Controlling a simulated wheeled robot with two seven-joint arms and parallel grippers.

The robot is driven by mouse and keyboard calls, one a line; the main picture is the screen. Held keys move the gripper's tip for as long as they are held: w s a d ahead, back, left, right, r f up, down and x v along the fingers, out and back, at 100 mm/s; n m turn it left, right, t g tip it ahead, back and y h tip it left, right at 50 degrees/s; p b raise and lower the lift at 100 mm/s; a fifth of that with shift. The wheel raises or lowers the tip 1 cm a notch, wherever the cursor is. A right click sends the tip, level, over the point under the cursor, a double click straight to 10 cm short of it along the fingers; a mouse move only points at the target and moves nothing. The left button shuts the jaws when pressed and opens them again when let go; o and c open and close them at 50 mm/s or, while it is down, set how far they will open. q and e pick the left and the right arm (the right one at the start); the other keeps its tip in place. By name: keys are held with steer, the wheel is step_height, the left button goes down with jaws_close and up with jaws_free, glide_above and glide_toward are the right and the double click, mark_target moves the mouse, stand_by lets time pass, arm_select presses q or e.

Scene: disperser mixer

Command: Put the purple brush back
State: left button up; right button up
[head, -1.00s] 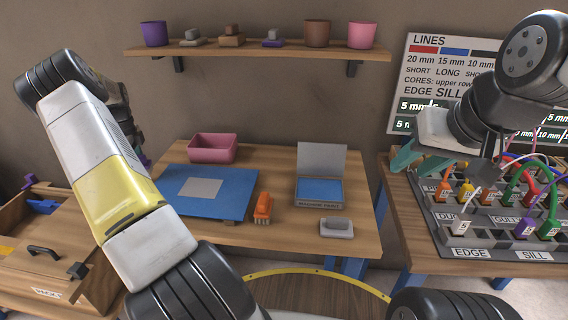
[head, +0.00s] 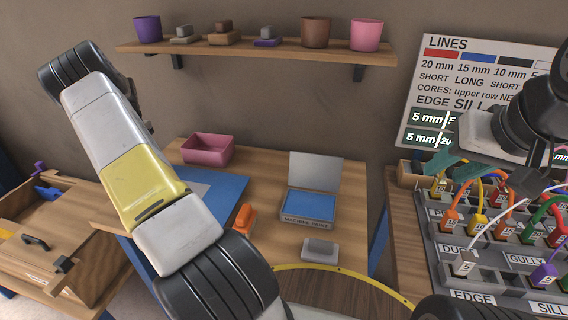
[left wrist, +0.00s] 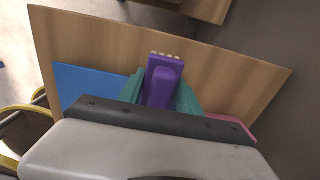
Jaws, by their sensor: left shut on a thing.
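In the left wrist view a purple brush (left wrist: 163,82) with pale bristle tips is held between the teal fingers of my left gripper (left wrist: 160,97). The wooden table top (left wrist: 215,75) lies beyond it. In the head view my left forearm hides this gripper and the brush.
The table holds a blue mat (head: 222,187), a pink tray (head: 208,149), an orange brush (head: 244,220), an open box with a blue pad (head: 310,205) and a grey block (head: 320,249). Pots stand on the shelf. A wooden box (head: 40,255) is at left; the cable board (head: 440,225) at right.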

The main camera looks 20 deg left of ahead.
arm_select(q)
glide_above(266, 182)
steer(key=a, duration=0.1)
steer(key=shift+s, duration=0.1)
steer(key=shift+d+f, duration=0.3)
steer(key=shift+f, duration=0.6)
steer(key=shift+d+f, duration=0.25)
steer(key=shift+f, duration=0.6)
steer(key=shift+f, duration=0.1)
steer(key=o, duration=1.3)
step_height(266, 182, up, 8)
steer(key=shift+f, duration=0.15)
